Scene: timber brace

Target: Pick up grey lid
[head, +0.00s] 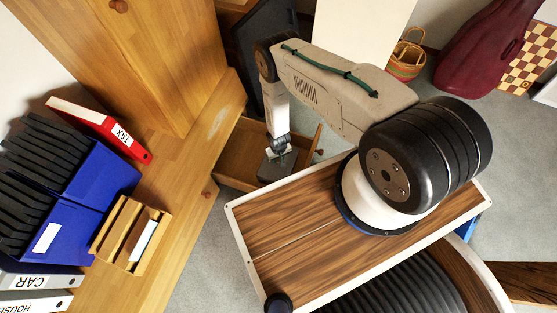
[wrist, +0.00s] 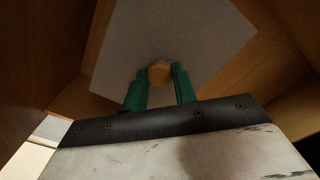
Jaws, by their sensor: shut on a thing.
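The grey lid (head: 275,169) is in or over the open wooden drawer in the head view, beneath my gripper (head: 279,151). In the wrist view the grey lid (wrist: 190,35) is a flat, angular panel with a round wooden knob (wrist: 159,72). The green fingers of my gripper (wrist: 160,88) are on either side of the knob, shut on it. I cannot tell whether the lid rests on something or hangs free. What lies under the lid is hidden.
Wooden drawer walls (head: 240,153) surround the lid closely. The wooden desk (head: 172,215) to the left carries a red TAX binder (head: 100,128), blue file holders (head: 75,205) and a small wooden organizer (head: 130,233). A basket (head: 406,60) stands on the floor at the back.

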